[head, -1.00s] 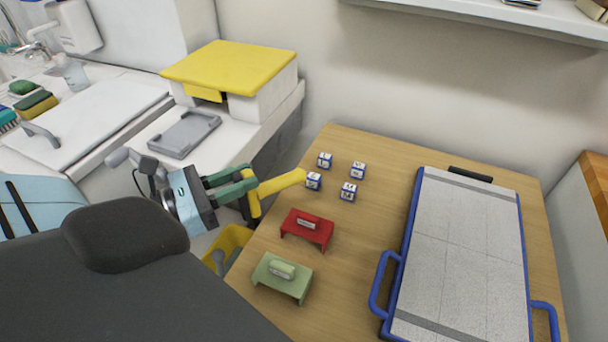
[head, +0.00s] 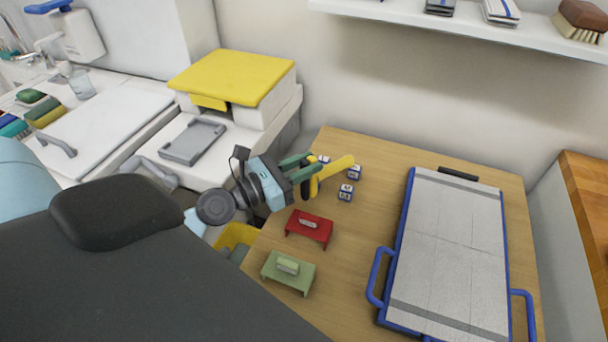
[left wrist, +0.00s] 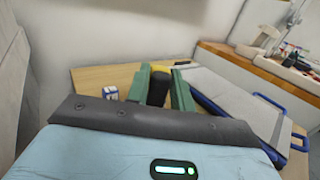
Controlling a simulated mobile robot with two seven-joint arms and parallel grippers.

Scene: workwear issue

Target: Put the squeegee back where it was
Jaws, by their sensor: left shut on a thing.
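My left gripper (head: 302,176) has green fingers and is shut on the squeegee (head: 337,167), a yellow bar-like tool with a dark part. It is held at the table's left side, in front of the small cubes, some of which it hides. In the left wrist view the squeegee's dark part (left wrist: 158,90) sits between the two green fingers of my left gripper (left wrist: 160,78), with a bit of yellow beyond. I cannot tell its height over the table. My right gripper is not in view.
Blue-and-white cubes (head: 345,193), a red stand (head: 322,235) and a green stand (head: 299,281) are on the wooden table (head: 375,150). A blue-framed board (head: 388,255) fills its right. A yellow-lidded box (head: 235,75) is at left; a wall shelf (head: 400,15) is above.

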